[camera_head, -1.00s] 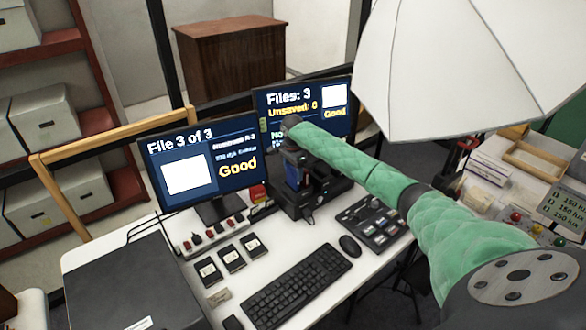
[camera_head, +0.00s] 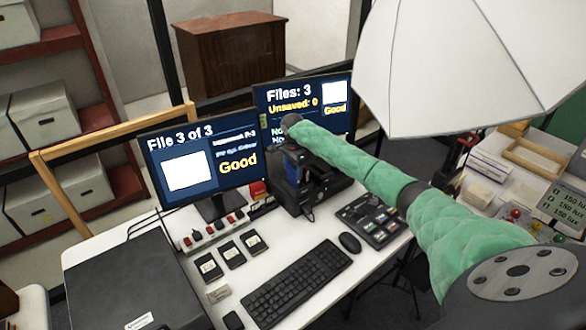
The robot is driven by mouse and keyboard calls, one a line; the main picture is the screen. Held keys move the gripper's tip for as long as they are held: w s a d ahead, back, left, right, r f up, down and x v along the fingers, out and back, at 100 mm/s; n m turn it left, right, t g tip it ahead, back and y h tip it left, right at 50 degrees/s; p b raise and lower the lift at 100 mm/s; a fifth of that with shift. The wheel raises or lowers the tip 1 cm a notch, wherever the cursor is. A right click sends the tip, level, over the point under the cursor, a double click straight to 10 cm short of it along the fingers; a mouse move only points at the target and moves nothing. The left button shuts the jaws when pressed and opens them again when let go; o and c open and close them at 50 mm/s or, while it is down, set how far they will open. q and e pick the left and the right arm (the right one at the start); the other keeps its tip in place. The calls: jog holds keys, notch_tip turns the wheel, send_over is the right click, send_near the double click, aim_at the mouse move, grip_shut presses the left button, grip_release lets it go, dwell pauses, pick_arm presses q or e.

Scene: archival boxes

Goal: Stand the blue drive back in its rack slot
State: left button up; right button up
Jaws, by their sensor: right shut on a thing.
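The blue drive (camera_head: 292,172) shows as a narrow upright blue strip at the dark rack (camera_head: 322,192), in front of the right monitor. My right arm in its green sleeve reaches in from the right. Its gripper (camera_head: 298,178) points down at the rack and is shut on the blue drive. The fingers are small and dark against the rack, so the grip is hard to see. Whether the drive's lower end is seated in a slot cannot be told. My left gripper is not in view.
Two monitors (camera_head: 205,165) stand behind the desk's work area. A large white umbrella (camera_head: 460,65) hangs at upper right.

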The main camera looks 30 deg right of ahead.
jog(key=shift+f, duration=0.55)
jog(key=o, duration=0.8)
jog(key=shift+f, duration=0.1)
jog(key=shift+c, duration=0.2)
jog(key=o, duration=0.4)
jog(key=shift+c, duration=0.2)
jog(key=shift+o, duration=0.2)
jog(key=shift+r+b, duration=0.35)
jog(key=shift+b, duration=0.1)
notch_tip(320, 180, up, 6)
jog(key=shift+f+b, duration=0.1)
jog(key=shift+b, duration=1.1)
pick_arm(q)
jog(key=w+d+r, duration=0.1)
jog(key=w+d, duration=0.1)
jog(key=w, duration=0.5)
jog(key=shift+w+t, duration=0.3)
pick_arm(e)
jog(key=shift+r, duration=0.7)
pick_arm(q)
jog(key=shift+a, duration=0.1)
